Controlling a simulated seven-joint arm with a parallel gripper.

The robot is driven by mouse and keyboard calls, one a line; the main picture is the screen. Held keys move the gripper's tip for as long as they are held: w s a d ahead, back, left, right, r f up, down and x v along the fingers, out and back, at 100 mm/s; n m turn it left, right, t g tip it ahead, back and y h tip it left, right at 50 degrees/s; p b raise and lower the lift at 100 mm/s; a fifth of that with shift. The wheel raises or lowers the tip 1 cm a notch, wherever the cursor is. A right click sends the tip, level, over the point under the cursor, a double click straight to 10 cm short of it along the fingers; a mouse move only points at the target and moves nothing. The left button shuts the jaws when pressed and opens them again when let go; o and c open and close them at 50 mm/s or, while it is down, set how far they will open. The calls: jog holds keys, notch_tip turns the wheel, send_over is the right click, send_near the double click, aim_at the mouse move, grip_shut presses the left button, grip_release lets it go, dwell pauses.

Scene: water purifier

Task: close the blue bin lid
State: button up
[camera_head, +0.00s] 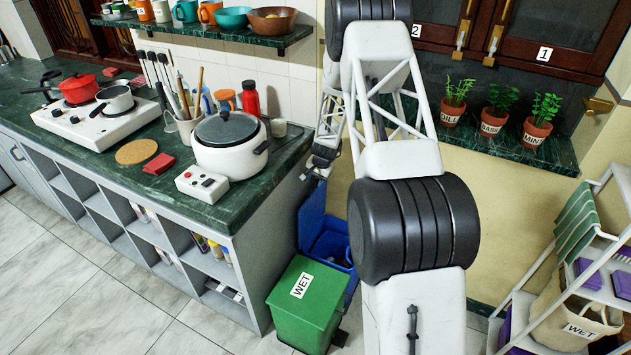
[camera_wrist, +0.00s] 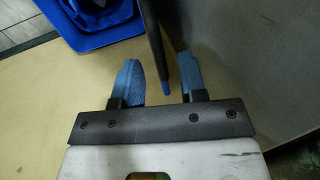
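The blue bin (camera_head: 346,262) stands on the floor behind the green bin, partly hidden by it and by my arm. Its blue lid (camera_head: 312,215) is open, standing up on the side by the counter. My gripper (camera_head: 312,176) is in the gap beside the counter end, above the raised lid. In the wrist view my gripper (camera_wrist: 160,78) is open, with its two blue-padded fingers apart. A thin dark bar with a blue tip (camera_wrist: 168,88) shows between them; I cannot tell what it is. Part of the blue bin (camera_wrist: 95,42) shows at the top left.
The green bin (camera_head: 307,306), labelled WET, is shut in front of the blue bin. The green counter (camera_head: 215,205) with a white pot (camera_head: 229,155) is on the left. A white shelf rack (camera_head: 520,312) stands at the right. Potted plants (camera_head: 495,123) sit on a ledge.

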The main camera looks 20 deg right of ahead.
jog(key=shift+w+f, duration=0.1)
jog(key=shift+f, duration=0.25)
jog(key=shift+c, duration=0.3)
grip_shut()
